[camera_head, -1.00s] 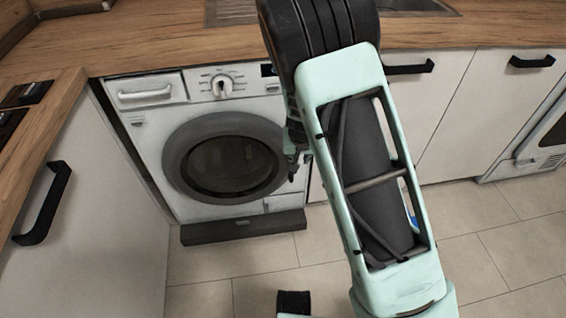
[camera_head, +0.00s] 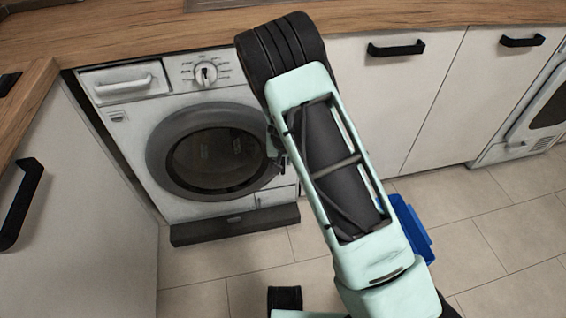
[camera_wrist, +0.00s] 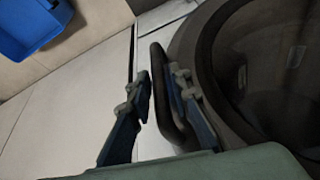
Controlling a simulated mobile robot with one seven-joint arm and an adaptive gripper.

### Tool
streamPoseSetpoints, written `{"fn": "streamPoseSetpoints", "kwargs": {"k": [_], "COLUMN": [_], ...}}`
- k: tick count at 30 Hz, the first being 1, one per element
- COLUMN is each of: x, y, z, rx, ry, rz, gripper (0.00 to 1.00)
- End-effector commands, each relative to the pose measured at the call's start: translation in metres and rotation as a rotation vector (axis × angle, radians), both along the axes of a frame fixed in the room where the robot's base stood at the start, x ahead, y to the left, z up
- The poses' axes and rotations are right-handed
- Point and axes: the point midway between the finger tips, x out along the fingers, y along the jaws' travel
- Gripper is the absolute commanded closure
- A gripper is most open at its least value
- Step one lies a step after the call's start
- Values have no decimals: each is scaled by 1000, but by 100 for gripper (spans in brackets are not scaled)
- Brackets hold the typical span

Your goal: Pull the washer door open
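The white washer (camera_head: 285,196) stands under the counter with its round, dark-glassed door (camera_head: 215,150) facing me. The door looks closed or nearly so in the head view. In the wrist view the dark door rim (camera_wrist: 205,60) fills the right side, with a dark curved handle (camera_wrist: 163,92) at its edge. My gripper (camera_wrist: 159,72) is open, with one finger on each side of the handle. The right finger lies between the handle and the door rim. I cannot tell whether either finger touches the handle. In the head view my arm hides most of the gripper.
A blue container (camera_head: 412,228) sits on the floor behind my arm, and shows in the wrist view (camera_wrist: 35,22). White cabinets with black handles (camera_head: 395,49) flank the washer. A wooden counter (camera_head: 130,28) runs above. Tiled floor in front is mostly clear.

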Motion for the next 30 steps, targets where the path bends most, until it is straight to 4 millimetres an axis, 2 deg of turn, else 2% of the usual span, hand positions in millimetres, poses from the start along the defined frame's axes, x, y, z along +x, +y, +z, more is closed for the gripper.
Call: {"fn": "streamPoseSetpoints", "kwargs": {"k": [9, 14, 15, 26, 30], "x": [1, 1, 1, 0, -6], "y": [0, 0, 0, 0, 0], "z": [-3, -3, -3, -2, -1], "rx": [0, 0, 0, 0, 1], "ry": [1, 1, 1, 1, 2], "rz": [0, 0, 1, 0, -13], "gripper": [81, 99, 100, 100, 100]}}
